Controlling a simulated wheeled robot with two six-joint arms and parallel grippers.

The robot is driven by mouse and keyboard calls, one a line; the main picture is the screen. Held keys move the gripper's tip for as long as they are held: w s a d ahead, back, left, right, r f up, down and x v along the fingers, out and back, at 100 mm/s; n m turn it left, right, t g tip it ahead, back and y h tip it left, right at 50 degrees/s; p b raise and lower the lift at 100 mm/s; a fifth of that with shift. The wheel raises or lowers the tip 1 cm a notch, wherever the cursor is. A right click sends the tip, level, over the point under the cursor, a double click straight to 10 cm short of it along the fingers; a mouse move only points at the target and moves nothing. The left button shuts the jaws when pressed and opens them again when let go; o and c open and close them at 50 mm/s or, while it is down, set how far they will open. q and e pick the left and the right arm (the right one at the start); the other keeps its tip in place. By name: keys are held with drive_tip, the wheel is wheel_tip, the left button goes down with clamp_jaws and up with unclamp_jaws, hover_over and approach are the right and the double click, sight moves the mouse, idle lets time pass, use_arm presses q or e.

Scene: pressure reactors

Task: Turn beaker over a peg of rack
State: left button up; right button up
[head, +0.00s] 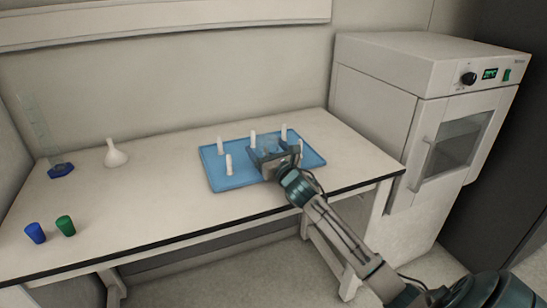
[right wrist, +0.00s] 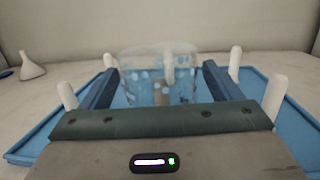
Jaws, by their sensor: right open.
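The blue rack (head: 235,180) is a tray with several white upright pegs (head: 229,165) on the table. A clear beaker (right wrist: 140,80) stands between the fingers of my right gripper (right wrist: 160,88) in the right wrist view. White peg shapes show through its wall; I cannot tell for certain which is inside or behind it. In the head view my right gripper (head: 270,153) is low over the rack's right half and partly hides the beaker. The jaws are open around the beaker. My left gripper is not in view.
A white funnel (head: 115,154), a tall clear cylinder with a blue base (head: 61,171), a blue stopper (head: 35,233) and a green stopper (head: 66,226) stand on the left. A white oven (head: 420,110) stands right of the table. The table's middle is clear.

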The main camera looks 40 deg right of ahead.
drive_tip(key=s, duration=0.3)
drive_tip(key=s+f+b, duration=0.1)
drive_tip(key=s, duration=0.1)
drive_tip(key=s+a, duration=0.1)
drive_tip(key=s, duration=0.2)
drive_tip(key=shift+s+f+b, duration=0.15)
drive_tip(key=shift+s+b, duration=0.2)
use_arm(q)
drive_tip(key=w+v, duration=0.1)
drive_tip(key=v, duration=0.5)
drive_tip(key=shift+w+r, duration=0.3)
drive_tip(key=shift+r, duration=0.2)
use_arm(e)
drive_tip(key=shift+s+a, duration=0.15)
drive_tip(key=shift+s, duration=0.5)
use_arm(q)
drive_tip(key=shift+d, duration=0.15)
